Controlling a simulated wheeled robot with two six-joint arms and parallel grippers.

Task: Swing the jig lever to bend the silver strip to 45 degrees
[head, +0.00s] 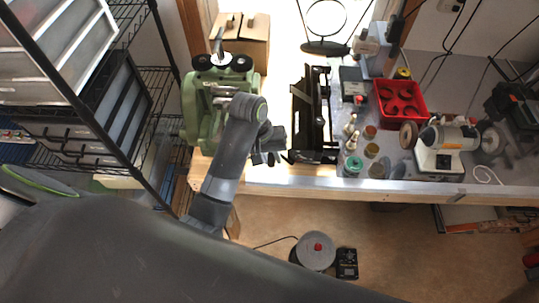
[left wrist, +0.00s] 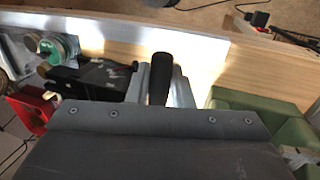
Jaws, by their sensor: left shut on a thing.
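My left gripper (head: 272,142) is beside the right side of the green machine (head: 196,112) on the bench. In the left wrist view the left gripper (left wrist: 161,88) is shut on a black upright handle (left wrist: 160,76), which I take to be the jig lever's grip. The green machine also shows at the right of that view (left wrist: 272,118). My arm hides much of the jig and lever in the head view. I cannot clearly make out the silver strip or its bend angle. My right gripper is not in view.
A black metal frame (head: 313,118) stands just right of the left gripper. Farther right are a red tray (head: 400,104), small jars (head: 353,164) and a bench grinder (head: 445,138). A cardboard box (head: 252,38) stands behind the machine. Wire shelving (head: 163,108) is at the left.

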